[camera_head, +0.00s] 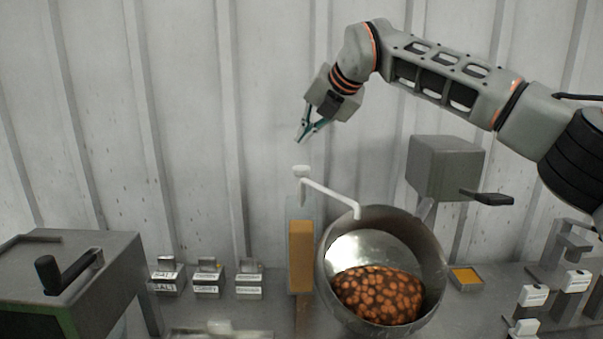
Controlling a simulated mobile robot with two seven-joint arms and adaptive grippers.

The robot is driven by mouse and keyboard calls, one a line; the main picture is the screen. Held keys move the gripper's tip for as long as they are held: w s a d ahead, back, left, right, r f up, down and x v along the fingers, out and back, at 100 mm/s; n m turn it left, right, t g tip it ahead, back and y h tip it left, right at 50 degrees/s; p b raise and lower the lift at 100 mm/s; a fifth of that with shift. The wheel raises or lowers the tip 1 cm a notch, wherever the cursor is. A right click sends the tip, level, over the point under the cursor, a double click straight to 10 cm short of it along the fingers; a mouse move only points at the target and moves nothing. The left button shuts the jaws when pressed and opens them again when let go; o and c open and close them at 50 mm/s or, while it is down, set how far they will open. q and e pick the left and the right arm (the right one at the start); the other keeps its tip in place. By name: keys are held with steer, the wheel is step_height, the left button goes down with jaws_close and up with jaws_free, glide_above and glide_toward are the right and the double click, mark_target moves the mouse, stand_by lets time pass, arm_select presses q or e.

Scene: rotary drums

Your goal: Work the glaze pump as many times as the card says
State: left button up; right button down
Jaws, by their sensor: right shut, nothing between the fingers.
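The glaze pump has a white head (301,170) on top of an upright clear tank (301,257) with amber liquid inside. Its white spout (335,196) runs right, to the rim of a tilted metal drum (444,262). The drum holds many round brown-orange pieces (380,295). My right gripper (302,138) is shut and empty, pointing down a little above the pump head and apart from it. My left gripper is not in view. I cannot make out a card with a pump count.
A grey box with a crank (70,270) stands at the left. Small labelled bins (207,278) sit left of the tank. A grey box with a dark lever (446,168) is behind the drum. A small amber tray (466,277) and labelled dispensers (533,295) are at the right.

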mark_target(303, 168)
step_height(303, 168, down, 3)
steer(key=shift+r+b, duration=0.15)
steer(key=shift+b, duration=0.65)
steer(key=shift+f+b, duration=0.35)
steer(key=shift+f, duration=0.05)
steer(key=shift+f+b, duration=0.3)
steer(key=shift+f, duration=0.1)
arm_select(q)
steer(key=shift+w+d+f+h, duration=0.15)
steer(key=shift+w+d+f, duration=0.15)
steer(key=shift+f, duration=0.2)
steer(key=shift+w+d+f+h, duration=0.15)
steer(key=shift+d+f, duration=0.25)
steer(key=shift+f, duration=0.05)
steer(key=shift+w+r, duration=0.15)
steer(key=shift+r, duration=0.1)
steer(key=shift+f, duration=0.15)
arm_select(e)
steer(key=shift+f, duration=0.1)
arm_select(q)
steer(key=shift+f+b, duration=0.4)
steer(key=shift+b, duration=0.05)
arm_select(e)
steer(key=shift+f, duration=0.4)
